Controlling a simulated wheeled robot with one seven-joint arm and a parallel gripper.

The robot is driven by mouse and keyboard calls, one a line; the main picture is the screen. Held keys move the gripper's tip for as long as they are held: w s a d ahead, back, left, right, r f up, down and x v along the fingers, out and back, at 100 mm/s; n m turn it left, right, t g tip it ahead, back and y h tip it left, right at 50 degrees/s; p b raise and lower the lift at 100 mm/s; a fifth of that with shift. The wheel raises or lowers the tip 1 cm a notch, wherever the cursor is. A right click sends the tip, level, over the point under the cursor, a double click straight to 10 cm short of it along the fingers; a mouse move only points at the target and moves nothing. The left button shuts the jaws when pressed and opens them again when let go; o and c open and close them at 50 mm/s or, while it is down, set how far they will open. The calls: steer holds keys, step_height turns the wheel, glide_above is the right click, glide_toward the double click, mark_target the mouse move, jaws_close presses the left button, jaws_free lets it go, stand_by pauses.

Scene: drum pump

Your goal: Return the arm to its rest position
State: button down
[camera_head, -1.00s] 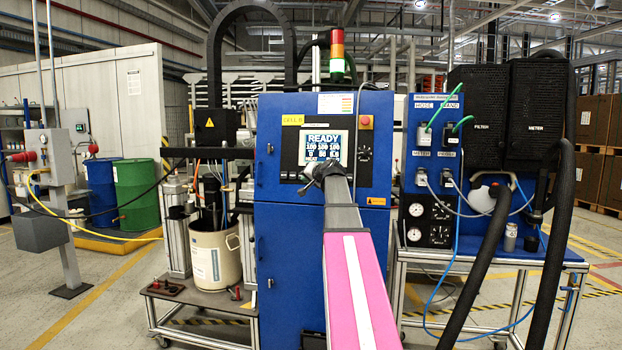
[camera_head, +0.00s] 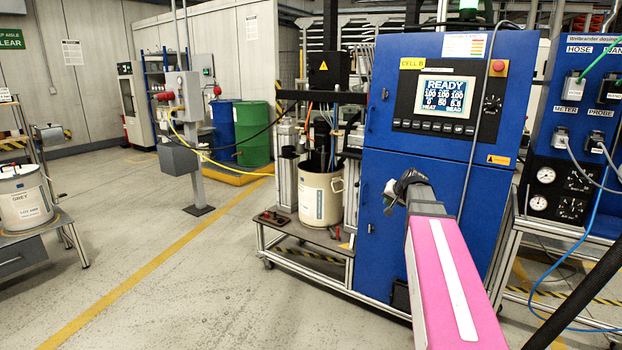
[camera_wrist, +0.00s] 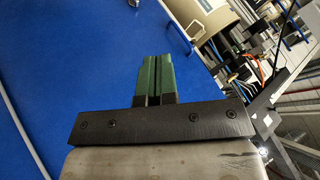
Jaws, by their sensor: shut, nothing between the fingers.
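My arm reaches forward from the bottom of the head view, with a pink link and a grey end in front of the blue control cabinet (camera_head: 425,190). My gripper (camera_head: 392,190) shows as a small dark shape near the cabinet's front. In the wrist view my gripper (camera_wrist: 154,75) has its green fingers together with nothing between them. The blue cabinet front fills much of the wrist view. I cannot tell the exact gap to the cabinet. The cabinet's screen (camera_head: 447,95) reads READY.
The pump cart with a cream drum (camera_head: 320,195) stands left of the cabinet. A panel bench (camera_head: 570,185) with hoses is at the right. Green drum (camera_head: 253,135) is further back.

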steer(key=s+a+f+n+g+h, duration=0.1)
steer(key=s+a+f+g, duration=0.3)
steer(key=s+f, duration=0.8)
steer(key=s+a+f+n+g+h, duration=0.2)
steer(key=s+a+f+g, duration=0.2)
steer(key=s+f, duration=0.9)
steer(key=a+f, duration=0.2)
steer(key=shift+s+a+n+g, duration=0.2)
steer(key=shift+a+n+g, duration=0.1)
steer(key=shift+n, duration=0.1)
